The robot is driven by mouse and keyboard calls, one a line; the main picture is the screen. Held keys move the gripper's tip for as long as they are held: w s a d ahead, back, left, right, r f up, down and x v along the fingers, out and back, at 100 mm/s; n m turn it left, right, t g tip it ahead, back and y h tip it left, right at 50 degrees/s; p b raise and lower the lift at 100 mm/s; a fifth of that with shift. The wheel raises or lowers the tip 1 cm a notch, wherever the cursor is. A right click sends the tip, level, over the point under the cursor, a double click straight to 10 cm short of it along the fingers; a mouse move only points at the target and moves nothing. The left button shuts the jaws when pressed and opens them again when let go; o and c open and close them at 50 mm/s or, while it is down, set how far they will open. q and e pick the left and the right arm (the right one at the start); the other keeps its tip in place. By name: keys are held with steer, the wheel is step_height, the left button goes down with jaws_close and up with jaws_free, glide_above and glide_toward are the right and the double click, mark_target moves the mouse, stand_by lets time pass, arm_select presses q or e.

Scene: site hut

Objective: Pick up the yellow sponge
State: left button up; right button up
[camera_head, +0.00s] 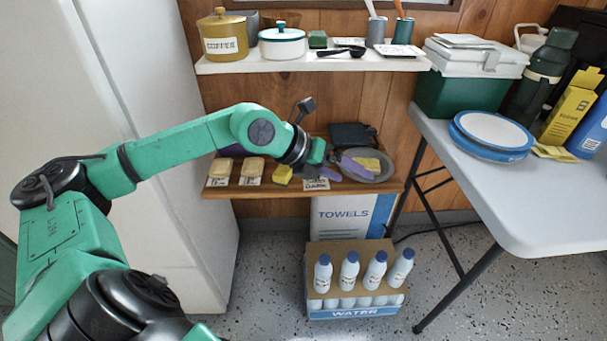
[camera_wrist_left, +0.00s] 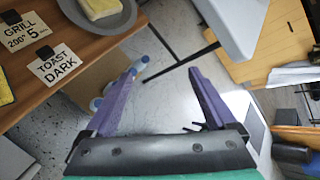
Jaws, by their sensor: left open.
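A yellow block (camera_head: 367,163) lies on a grey round plate (camera_head: 385,180) on the lower wooden shelf; it also shows in the left wrist view (camera_wrist_left: 100,8), pale-topped, cut by the top edge. Another yellow piece (camera_head: 283,174) lies farther left on that shelf. I cannot tell for sure which is the sponge. My left gripper (camera_head: 357,178) has purple fingers spread wide and empty, in front of the plate in the head view. In the left wrist view the gripper (camera_wrist_left: 163,75) has floor and bottles between its fingers, with the plate beyond to the upper left. My right gripper is not in view.
A toast card (camera_head: 316,184) stands at the shelf (camera_head: 235,193) front, beside two beige bread-like pieces. A dark box (camera_head: 352,135) stands behind the plate. The white shelf (camera_head: 210,67) is above, a water crate (camera_head: 350,313) below, a grey table (camera_head: 545,200) right.

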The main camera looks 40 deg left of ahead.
arm_select(q)
steer(key=a+g+y, duration=0.1)
steer(key=a+y, duration=0.4)
steer(key=a, duration=0.5)
steer(key=n+g+y, duration=0.1)
steer(key=n+y, duration=0.1)
steer(key=y, duration=0.1)
glide_toward(284, 169)
steer(key=x, duration=0.9)
steer(key=shift+f, duration=0.45)
steer(key=shift+w+a+f, duration=0.1)
steer(key=shift+w+f, duration=0.05)
steer(key=shift+f, duration=0.05)
steer(key=shift+r, duration=0.1)
steer(key=shift+c, duration=0.6)
steer(key=c, duration=1.3)
steer(key=shift+r, duration=0.35)
step_height(284, 169, up, 9)
steer(key=shift+p, duration=0.9)
steer(key=shift+r, duration=0.25)
steer(key=shift+f, duration=0.1)
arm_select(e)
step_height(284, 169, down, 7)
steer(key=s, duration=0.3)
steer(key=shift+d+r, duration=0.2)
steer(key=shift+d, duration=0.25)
